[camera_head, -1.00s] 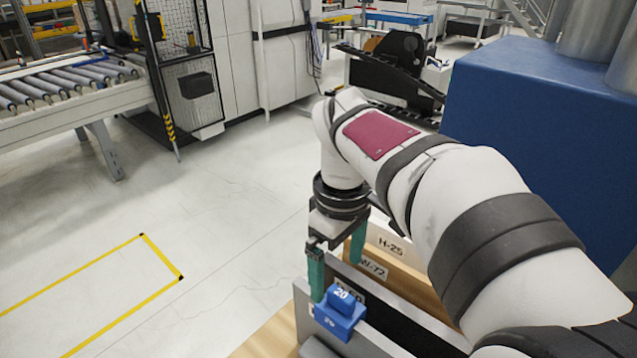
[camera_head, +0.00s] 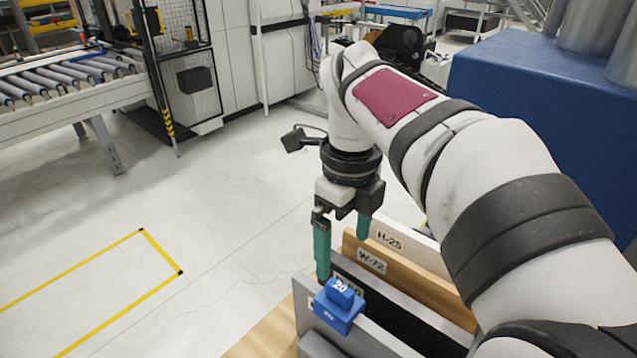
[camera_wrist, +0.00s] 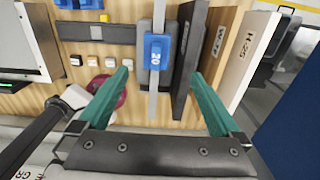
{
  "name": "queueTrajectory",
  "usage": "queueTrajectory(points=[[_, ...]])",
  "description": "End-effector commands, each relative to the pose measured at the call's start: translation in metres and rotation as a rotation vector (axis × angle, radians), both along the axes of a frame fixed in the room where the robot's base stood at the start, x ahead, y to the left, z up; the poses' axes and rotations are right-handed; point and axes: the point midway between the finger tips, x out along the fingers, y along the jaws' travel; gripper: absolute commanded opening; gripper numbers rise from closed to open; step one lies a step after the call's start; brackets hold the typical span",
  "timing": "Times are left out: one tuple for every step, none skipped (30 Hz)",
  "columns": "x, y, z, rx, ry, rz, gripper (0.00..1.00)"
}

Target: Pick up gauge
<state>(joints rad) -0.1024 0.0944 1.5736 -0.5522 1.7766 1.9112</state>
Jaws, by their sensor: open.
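The gauge is a blue block marked 20 (camera_head: 339,306), sitting on the top edge of a grey panel (camera_head: 372,337) near the bottom of the head view. In the wrist view the gauge (camera_wrist: 157,55) shows above and between my fingers, on a thin grey panel edge. My gripper (camera_head: 342,255) has two green fingers, spread apart and empty. In the head view the left finger's tip is just above and behind the gauge. In the wrist view my gripper (camera_wrist: 160,88) straddles the line of the panel, with the gauge ahead of the fingertips.
A dark panel (camera_wrist: 190,60), a wooden panel marked W-72 (camera_head: 400,277) and a white panel marked H-25 (camera_head: 412,246) stand beside the gauge. A wooden bench top (camera_wrist: 135,107) holds several small labelled blocks and a dark red round thing (camera_wrist: 100,84). A blue cabinet (camera_head: 530,110) stands at right.

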Motion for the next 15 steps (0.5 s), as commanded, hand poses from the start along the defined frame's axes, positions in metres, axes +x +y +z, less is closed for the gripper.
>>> queueTrajectory(points=[[-0.001, 0.0, -0.015, -0.001, 0.006, 0.001, 1.0], [-0.001, 0.0, -0.024, 0.0, 0.006, 0.002, 1.0], [-0.002, 0.0, -0.036, 0.001, 0.006, 0.002, 1.0], [-0.001, 0.0, -0.044, -0.001, 0.005, 0.003, 1.0], [-0.002, 0.0, -0.052, 0.001, 0.005, 0.003, 1.0], [-0.002, 0.0, -0.062, 0.0, 0.004, 0.002, 1.0], [-0.002, 0.0, -0.068, 0.001, 0.005, 0.003, 1.0], [-0.001, 0.0, -0.073, 0.001, 0.004, 0.003, 1.0], [-0.001, 0.0, -0.078, 0.0, 0.003, 0.003, 1.0], [-0.001, 0.0, -0.081, 0.0, 0.003, 0.004, 1.0], [-0.001, 0.001, -0.084, 0.001, 0.002, 0.004, 1.0], [-0.003, 0.001, -0.09, 0.001, 0.004, 0.004, 1.0], [-0.004, 0.001, -0.096, 0.001, 0.004, 0.004, 1.0], [-0.006, 0.002, -0.102, 0.0, 0.004, 0.005, 1.0], [-0.008, 0.003, -0.111, 0.001, 0.005, 0.004, 1.0]])
